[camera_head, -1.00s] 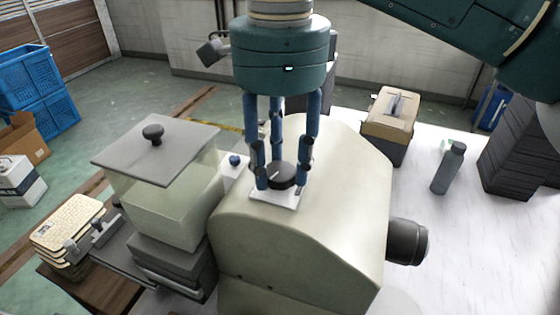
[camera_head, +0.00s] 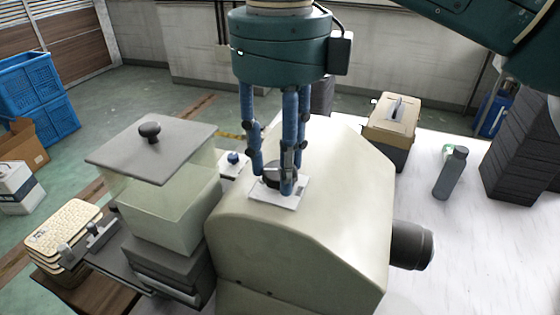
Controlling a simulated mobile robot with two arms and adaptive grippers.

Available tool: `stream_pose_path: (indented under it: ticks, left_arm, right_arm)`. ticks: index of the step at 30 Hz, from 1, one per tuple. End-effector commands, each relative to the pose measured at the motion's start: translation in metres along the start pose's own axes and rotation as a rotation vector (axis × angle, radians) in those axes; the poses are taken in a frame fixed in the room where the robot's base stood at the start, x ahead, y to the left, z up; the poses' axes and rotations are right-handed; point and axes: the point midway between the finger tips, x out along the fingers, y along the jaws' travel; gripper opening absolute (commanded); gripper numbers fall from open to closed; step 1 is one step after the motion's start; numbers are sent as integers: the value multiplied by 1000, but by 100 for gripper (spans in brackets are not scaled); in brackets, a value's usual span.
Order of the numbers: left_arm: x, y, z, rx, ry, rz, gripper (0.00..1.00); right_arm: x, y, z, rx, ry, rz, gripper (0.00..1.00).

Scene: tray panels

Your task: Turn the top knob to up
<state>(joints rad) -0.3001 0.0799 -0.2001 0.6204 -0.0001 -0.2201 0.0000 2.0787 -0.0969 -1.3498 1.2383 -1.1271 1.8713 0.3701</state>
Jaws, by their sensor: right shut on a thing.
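The top knob is a small black dial (camera_head: 271,180) on a white square plate (camera_head: 290,201) on top of a cream rounded machine (camera_head: 300,240). My right gripper (camera_head: 275,178) comes down from above, and its blue fingers are shut around the knob. The fingers cover much of the knob, so I cannot make out its pointer mark. My left gripper is not in view.
A clear box with a grey lid (camera_head: 150,150) and black handle stands left of the machine. A smaller blue knob (camera_head: 233,158) sits just behind it. A toolbox (camera_head: 393,118), a grey bottle (camera_head: 451,172) and black stacked crates (camera_head: 520,150) stand on the white table at right.

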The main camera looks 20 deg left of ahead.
Motion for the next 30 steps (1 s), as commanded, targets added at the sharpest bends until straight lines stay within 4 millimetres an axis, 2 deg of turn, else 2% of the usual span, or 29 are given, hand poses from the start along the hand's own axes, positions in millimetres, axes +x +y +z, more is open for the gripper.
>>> stream_pose_path:
  ticks: [6,13,30]
  left_arm:
    - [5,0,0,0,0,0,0]
    - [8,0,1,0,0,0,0]
    - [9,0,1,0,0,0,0]
  right_arm:
    - [-1,-1,1,169,-5,-1,11]
    - [-1,-1,1,289,-5,-2,11]
    - [-2,-1,1,359,-5,-1,11]
